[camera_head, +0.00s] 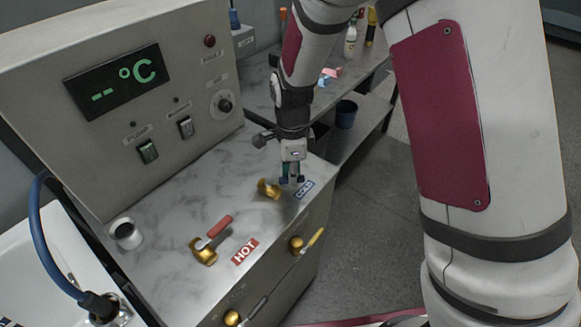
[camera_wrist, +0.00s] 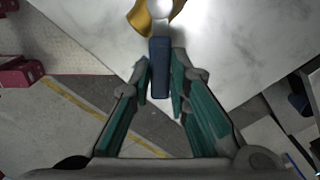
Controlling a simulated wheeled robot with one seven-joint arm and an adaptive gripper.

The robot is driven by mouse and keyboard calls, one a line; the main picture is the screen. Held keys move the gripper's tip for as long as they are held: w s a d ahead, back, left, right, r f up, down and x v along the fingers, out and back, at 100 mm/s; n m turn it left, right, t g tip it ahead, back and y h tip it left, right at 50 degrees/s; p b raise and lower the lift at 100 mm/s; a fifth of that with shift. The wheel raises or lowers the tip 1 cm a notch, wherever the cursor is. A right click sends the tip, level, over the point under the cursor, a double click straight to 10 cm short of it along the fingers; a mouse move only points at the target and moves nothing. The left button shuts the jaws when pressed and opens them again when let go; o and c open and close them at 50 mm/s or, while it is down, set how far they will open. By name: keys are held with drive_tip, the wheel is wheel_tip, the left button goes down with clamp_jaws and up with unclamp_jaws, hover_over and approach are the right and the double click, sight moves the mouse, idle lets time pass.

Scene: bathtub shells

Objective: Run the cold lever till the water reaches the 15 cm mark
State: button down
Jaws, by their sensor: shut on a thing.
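The cold tap is a brass fitting (camera_head: 267,188) beside the blue COLD label (camera_head: 304,188) on the marble counter. Its blue lever (camera_wrist: 159,68) shows in the wrist view, pointing from the brass body (camera_wrist: 141,18) in between my fingers. My gripper (camera_head: 291,179) reaches down over this lever and is shut on it; in the wrist view my fingers (camera_wrist: 161,85) stand on both sides of the lever. The hot tap (camera_head: 203,250) has a red lever (camera_head: 220,226) by the red HOT label (camera_head: 245,251). The water level and any 15 cm mark are not in view.
A control panel (camera_head: 150,160) with a display reading "-- °C" stands behind the counter. A white cup (camera_head: 125,234) sits at the counter's left. A white tub (camera_head: 50,262) with a blue hose (camera_head: 37,215) is at left.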

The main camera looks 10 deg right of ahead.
drive_tip(key=s+m+p, duration=0.1)
drive_tip(key=m+p, duration=0.1)
drive_tip(key=m, duration=0.1)
drive_tip(key=s+m+p, duration=0.1)
drive_tip(key=shift+s+a+r+m+p, duration=0.15)
drive_tip(key=shift+s+r+m+p, duration=0.05)
drive_tip(key=shift+s+m+p, duration=0.15)
drive_tip(key=m+p, duration=0.1)
drive_tip(key=s+m, duration=0.1)
drive_tip(key=m, duration=0.1)
drive_tip(key=shift+a+f+p, duration=0.1)
drive_tip(key=shift+a+p, duration=0.25)
drive_tip(key=shift+p, duration=0.05)
drive_tip(key=shift+s+a+m+p, duration=0.25)
drive_tip(key=shift+a+m+p, duration=0.1)
drive_tip(key=shift+m, duration=0.4)
drive_tip(key=c, duration=1.5)
unclamp_jaws()
wheel_tip(320, 180, up, 12)
drive_tip(key=shift+f, duration=0.1)
